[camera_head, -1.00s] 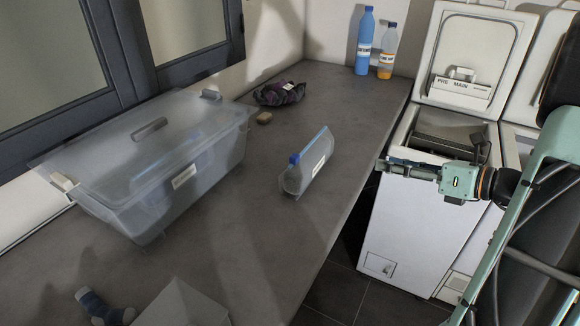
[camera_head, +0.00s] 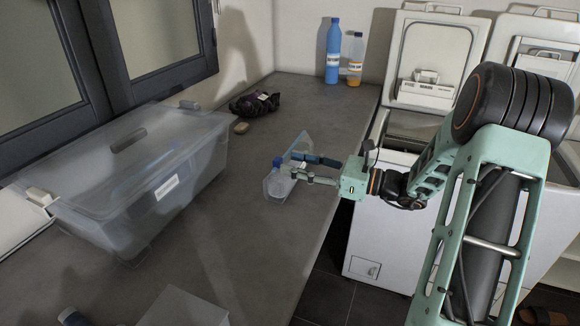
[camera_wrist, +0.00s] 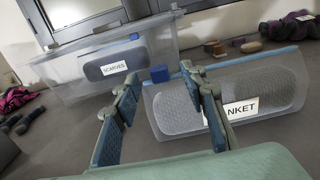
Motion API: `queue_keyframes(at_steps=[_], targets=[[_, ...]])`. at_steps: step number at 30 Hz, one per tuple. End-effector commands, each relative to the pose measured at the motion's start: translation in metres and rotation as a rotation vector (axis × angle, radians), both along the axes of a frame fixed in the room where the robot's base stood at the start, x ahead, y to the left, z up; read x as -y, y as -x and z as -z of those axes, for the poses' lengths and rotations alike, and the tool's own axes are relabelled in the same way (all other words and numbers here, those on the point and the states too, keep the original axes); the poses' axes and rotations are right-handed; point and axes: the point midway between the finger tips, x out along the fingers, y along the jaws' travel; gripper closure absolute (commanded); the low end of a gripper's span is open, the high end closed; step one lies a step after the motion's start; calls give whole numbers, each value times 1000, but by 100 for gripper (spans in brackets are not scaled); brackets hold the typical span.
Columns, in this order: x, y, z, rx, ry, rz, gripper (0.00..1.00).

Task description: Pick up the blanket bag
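The blanket bag is a clear pouch with a blue top edge, a blue end piece and grey contents. It stands on the grey counter in the head view (camera_head: 300,150). In the wrist view the bag (camera_wrist: 270,88) shows a white label, partly hidden, reading "NKET". My gripper (camera_head: 287,163) is at the bag, over its near end in the head view. In the wrist view my gripper (camera_wrist: 158,78) has its fingers spread apart. The right finger covers part of the bag; the blue end piece shows between the fingers. I cannot tell whether a finger touches the bag.
A clear lidded tub (camera_head: 135,175) stands left on the counter (camera_head: 245,225); its label reads "SCARVES" in the wrist view. A dark bundle (camera_head: 254,103) and a small tan block (camera_head: 241,128) lie behind. Two bottles (camera_head: 333,55) stand at the back. White toploaders (camera_head: 385,235) stand right.

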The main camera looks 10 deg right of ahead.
Motion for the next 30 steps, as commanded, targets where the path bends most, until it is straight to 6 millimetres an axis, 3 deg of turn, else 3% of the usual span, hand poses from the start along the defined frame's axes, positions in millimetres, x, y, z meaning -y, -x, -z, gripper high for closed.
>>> queue_keyframes(at_steps=[12,19,30], targets=[[-43,-25,-1,-1,0,-1,61],[-45,-27,-1,-1,0,1,61],[-45,-27,-1,-1,0,1,100]])
